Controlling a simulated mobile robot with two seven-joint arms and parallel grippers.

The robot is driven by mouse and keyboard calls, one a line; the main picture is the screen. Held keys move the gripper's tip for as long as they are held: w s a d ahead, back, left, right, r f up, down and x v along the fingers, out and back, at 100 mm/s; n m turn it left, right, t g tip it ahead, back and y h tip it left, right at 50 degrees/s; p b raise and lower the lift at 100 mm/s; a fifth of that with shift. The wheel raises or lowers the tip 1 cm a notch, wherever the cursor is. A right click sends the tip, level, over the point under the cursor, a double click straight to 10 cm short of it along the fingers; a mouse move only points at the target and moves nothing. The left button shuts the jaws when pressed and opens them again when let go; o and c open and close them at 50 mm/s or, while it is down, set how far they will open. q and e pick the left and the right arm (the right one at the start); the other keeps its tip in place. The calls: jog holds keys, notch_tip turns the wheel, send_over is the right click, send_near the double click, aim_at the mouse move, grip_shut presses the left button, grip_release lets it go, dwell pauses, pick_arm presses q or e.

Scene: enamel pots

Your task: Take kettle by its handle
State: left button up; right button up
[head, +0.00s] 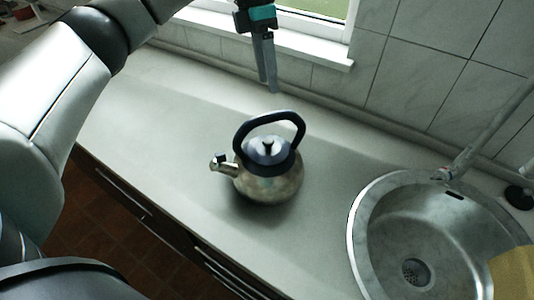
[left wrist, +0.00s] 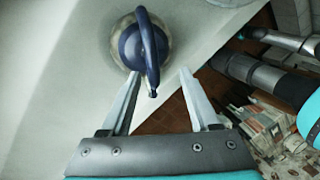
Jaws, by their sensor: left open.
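The kettle (head: 268,184) is a round metal kettle with a blue-black lid and a dark arched handle (head: 270,118). It stands upright on the grey counter, its spout pointing left in the head view. In the left wrist view the kettle (left wrist: 128,48) is seen from above, with its handle (left wrist: 150,50) ahead of the fingertips. My left gripper (head: 268,85) is open and empty, above and behind the kettle in the head view, fingers pointing down. It also shows in the left wrist view (left wrist: 158,75), its fingers apart and not touching the handle. My right gripper is not in view.
A round metal sink (head: 365,255) is set in the counter (head: 150,120) to the right, with a tap (head: 450,172) at its back. A window sill (head: 305,50) and tiled wall stand behind. The counter around the kettle is clear.

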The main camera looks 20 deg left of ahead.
aim_at(260, 117)
pick_arm(q)
jog(key=shift+y, duration=0.4)
jog(key=f, duration=0.2)
jog(key=s+f, duration=0.1)
jog(key=f, duration=0.2)
jog(key=a+f, duration=0.1)
jog(key=f, duration=0.2)
jog(key=shift+s, duration=0.3)
jog(key=shift+s+d+f, duration=0.1)
jog(key=shift+d+f, duration=0.1)
jog(key=shift+f, duration=0.8)
jog(key=shift+s+d+f, duration=0.1)
jog(key=shift+d+f, duration=0.1)
jog(key=shift+f, duration=0.8)
jog(key=shift+d+f, duration=0.2)
jog(key=shift+f, duration=0.8)
jog(key=shift+c, duration=0.2)
grip_shut()
